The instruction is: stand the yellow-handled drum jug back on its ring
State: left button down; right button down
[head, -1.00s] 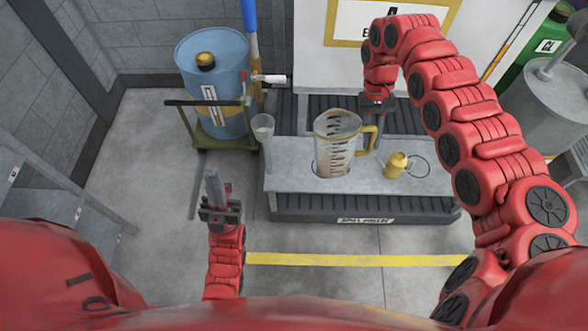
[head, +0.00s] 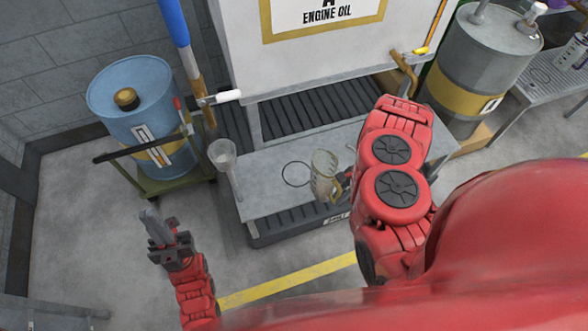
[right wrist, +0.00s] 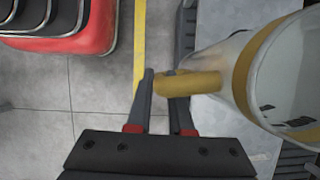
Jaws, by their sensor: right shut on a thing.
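The drum jug (head: 325,177) is clear with yellow bands and a yellow handle. In the head view it is near the front of the grey bench, right of the dark ring (head: 297,174), which is bare. My right gripper (head: 346,180) is partly hidden by my arm. The right wrist view shows its fingers (right wrist: 165,88) shut on the yellow handle (right wrist: 190,84), with the jug (right wrist: 265,75) to their right. The jug's height above the bench is hard to tell. My left gripper (head: 152,222) is over the floor at lower left, its fingers together and empty.
A clear funnel-topped cylinder (head: 224,158) stands at the bench's left end (head: 250,205). A blue drum (head: 135,95) on a trolley is further left. The engine oil cabinet (head: 320,70) is behind; a grey drum (head: 475,65) stands at right. My right arm covers the bench's right part.

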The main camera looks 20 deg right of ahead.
aim_at(311, 173)
jog(key=s+a+f+m+p, duration=0.1)
jog(key=a+p, duration=0.1)
jog(key=a, duration=0.4)
jog(key=s+a+f+m+p, duration=0.1)
jog(key=s+a+p, duration=0.1)
jog(key=a, duration=0.4)
jog(key=shift+t, duration=0.4)
jog(key=w+d+b, duration=0.1)
jog(key=w+b, duration=0.2)
jog(key=w, duration=0.1)
jog(key=w+d+b, duration=0.2)
jog(key=w+b, duration=0.1)
jog(key=w, duration=0.2)
jog(key=w+d+f+b, duration=0.1)
jog(key=w+d+b, duration=0.1)
jog(key=w+b, duration=0.2)
jog(key=shift+w+f, duration=0.1)
jog(key=shift+w, duration=0.65)
jog(key=f, duration=0.1)
jog(key=w+f, duration=0.1)
jog(key=f, duration=0.1)
jog(key=shift+d+f, duration=0.2)
